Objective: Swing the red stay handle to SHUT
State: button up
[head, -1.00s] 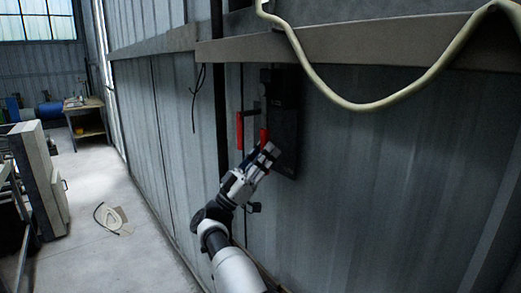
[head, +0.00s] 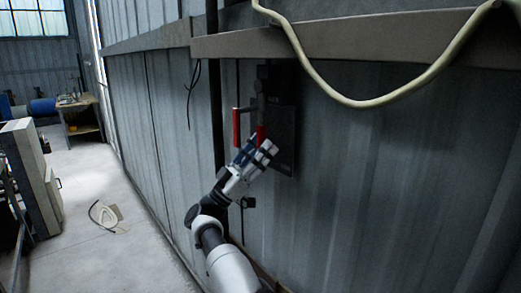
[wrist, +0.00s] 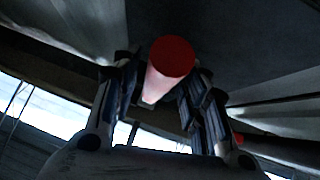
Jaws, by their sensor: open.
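A dark panel (head: 284,140) is fixed to the metal wall. Two red bars show at it in the head view: a left red bar (head: 236,127) standing out on a dark bracket, and a right red bar (head: 261,132) just above my gripper (head: 259,149). In the wrist view a red handle bar (wrist: 172,60) points its round end at the camera, between the two open fingers of my gripper (wrist: 166,92). Dark gaps show beside the bar, and I cannot tell whether either finger touches it. My gripper hides the lower end of the right red bar. No SHUT marking is readable.
A beige ledge (head: 350,42) runs along the wall above the panel, with a pale hose (head: 350,103) drooping over it. A dark vertical pipe (head: 216,100) stands left of the panel. The floor (head: 120,180) at left is mostly clear.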

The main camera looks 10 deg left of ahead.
jog(key=v, duration=0.7)
jog(key=shift+f, duration=0.2)
jog(key=shift+s+a, duration=0.15)
jog(key=shift+a, duration=0.05)
